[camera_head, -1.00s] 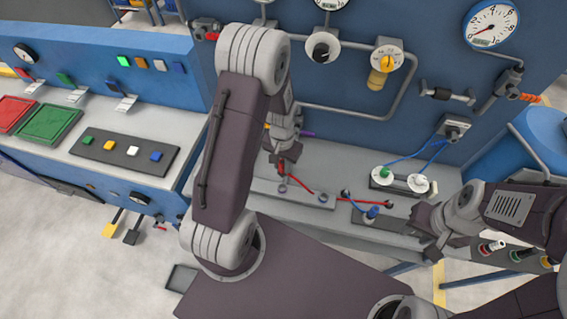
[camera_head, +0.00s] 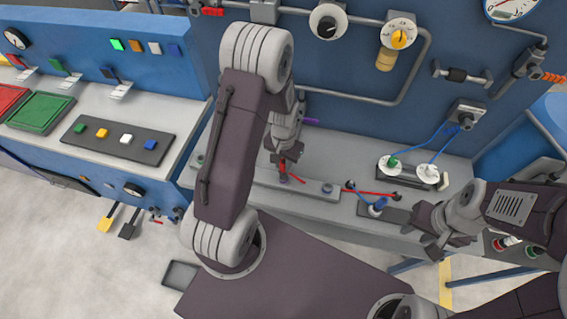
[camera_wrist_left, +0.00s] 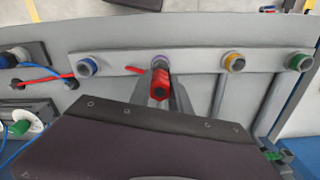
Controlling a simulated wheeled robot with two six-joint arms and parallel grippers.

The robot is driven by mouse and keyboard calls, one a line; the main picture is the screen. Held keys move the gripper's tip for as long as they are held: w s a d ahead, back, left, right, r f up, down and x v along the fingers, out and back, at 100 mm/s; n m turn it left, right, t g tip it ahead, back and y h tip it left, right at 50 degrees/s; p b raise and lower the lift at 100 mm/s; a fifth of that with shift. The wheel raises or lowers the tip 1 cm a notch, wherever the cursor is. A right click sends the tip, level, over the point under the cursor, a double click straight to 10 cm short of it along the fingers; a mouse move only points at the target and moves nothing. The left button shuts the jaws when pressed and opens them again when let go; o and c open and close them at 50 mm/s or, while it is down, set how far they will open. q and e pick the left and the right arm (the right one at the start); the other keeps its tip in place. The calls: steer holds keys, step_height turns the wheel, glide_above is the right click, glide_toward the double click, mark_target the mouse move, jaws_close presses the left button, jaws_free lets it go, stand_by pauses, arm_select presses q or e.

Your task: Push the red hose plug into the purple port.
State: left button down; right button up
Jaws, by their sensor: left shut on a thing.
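My left gripper (camera_head: 284,156) is shut on the red hose plug (camera_head: 283,167) and holds it above the port strip. In the left wrist view the red plug (camera_wrist_left: 160,84) sits between the fingers, its end overlapping the purple port (camera_wrist_left: 161,57). The purple port is mostly hidden behind the plug. I cannot tell whether the plug tip touches or has entered it. My right gripper (camera_head: 436,236) is off to the right, apart from the strip, and its fingers look spread and empty.
The strip also carries a blue port (camera_wrist_left: 87,66), a yellow port (camera_wrist_left: 233,62) and a green port (camera_wrist_left: 299,61). Red hose (camera_head: 370,193) lies on the bench by a blue plug (camera_head: 377,206). A blue panel with gauges and pipes rises behind.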

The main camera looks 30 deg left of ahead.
mark_target(283, 169)
arm_select(q)
steer(key=shift+f, duration=0.15)
steer(key=shift+a+f+b, duration=0.1)
steer(key=shift+f+b, duration=0.15)
steer(key=shift+b, duration=0.05)
steer(key=shift+f, duration=0.25)
steer(key=shift+f+b, duration=0.85)
steer(key=shift+f, duration=0.15)
stand_by(0.4)
steer(key=c, duration=1.1)
jaws_free()
steer(key=shift+r, duration=0.1)
